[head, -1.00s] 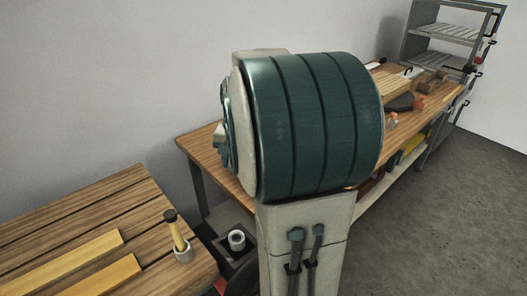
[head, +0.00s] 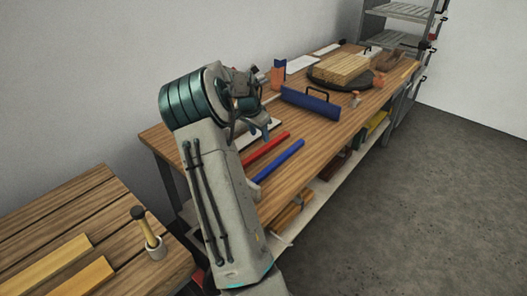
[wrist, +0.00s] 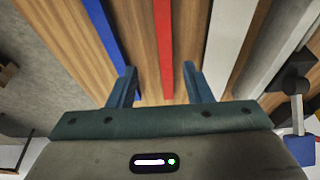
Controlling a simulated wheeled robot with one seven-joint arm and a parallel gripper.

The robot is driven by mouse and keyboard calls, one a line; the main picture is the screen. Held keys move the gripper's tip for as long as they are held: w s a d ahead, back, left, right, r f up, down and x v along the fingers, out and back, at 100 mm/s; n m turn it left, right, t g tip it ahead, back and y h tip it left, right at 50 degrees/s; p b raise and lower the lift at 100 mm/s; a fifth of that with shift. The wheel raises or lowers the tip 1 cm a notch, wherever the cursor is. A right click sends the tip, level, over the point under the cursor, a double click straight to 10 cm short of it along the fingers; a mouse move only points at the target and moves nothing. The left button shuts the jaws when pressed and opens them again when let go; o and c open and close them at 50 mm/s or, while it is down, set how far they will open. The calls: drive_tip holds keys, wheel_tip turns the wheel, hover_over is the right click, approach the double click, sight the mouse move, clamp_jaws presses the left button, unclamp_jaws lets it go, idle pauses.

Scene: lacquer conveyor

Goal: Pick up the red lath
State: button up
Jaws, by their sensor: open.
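The red lath (head: 266,150) lies on the wooden workbench (head: 330,133), beside my arm in the head view. In the wrist view the red lath (wrist: 163,45) runs from the top edge down to between the two fingers. My gripper (wrist: 161,80) is open, with one blue-green finger on each side of the lath and a gap on both sides. I cannot tell how high the fingers are above the bench.
A blue lath (head: 280,160) lies beside the red one, and a white strip (wrist: 228,40) lies on the other side. A slatted table (head: 80,205) is at left.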

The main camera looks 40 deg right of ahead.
sight(263, 149)
drive_tip(key=x, duration=0.3)
drive_tip(key=shift+f, duration=0.2)
drive_tip(key=shift+w+d+p+x, duration=0.1)
drive_tip(key=shift+w+p+x, duration=0.15)
drive_tip(key=shift+x, duration=1.1)
drive_tip(key=shift+w+d+p+x, duration=0.1)
drive_tip(key=shift+w+p+x, duration=0.1)
drive_tip(key=shift+x, duration=1.15)
clamp_jaws()
